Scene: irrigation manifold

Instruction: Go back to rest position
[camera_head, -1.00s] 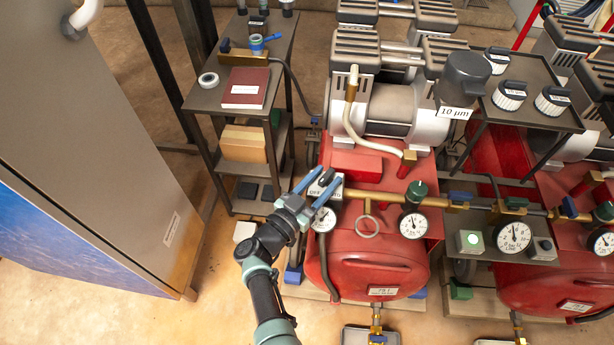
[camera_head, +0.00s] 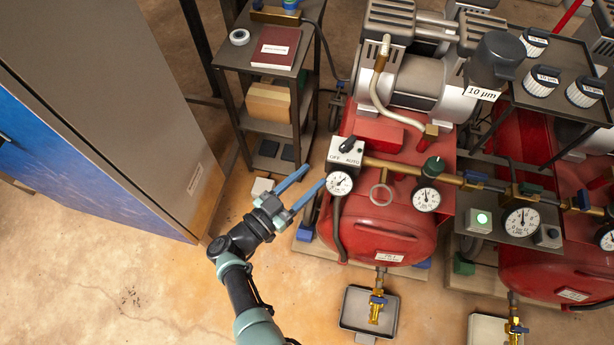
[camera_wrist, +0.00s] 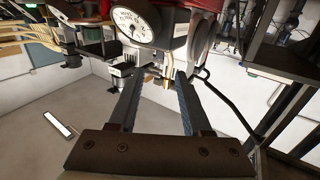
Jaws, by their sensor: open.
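My gripper (camera_head: 312,180) is open and empty, its two blue fingers spread apart, pointing up and right in the head view. It is just left of the grey OFF/AUTO switch box (camera_head: 346,151) and the round gauge (camera_head: 339,184) on the red compressor tank (camera_head: 385,228). The fingers look apart from the box, though the tip gap is hard to judge. In the wrist view the gripper (camera_wrist: 155,80) shows two dark fingers with nothing between them, and a gauge (camera_wrist: 134,24) is close beyond them.
A grey cabinet (camera_head: 140,120) stands at the left. A shelf stand with a dark red book (camera_head: 276,47) is behind the gripper. A brass pipe (camera_head: 400,170) with a green knob (camera_head: 434,166) runs right. A drain tray (camera_head: 352,310) lies below the tank. The floor (camera_head: 120,290) at lower left is clear.

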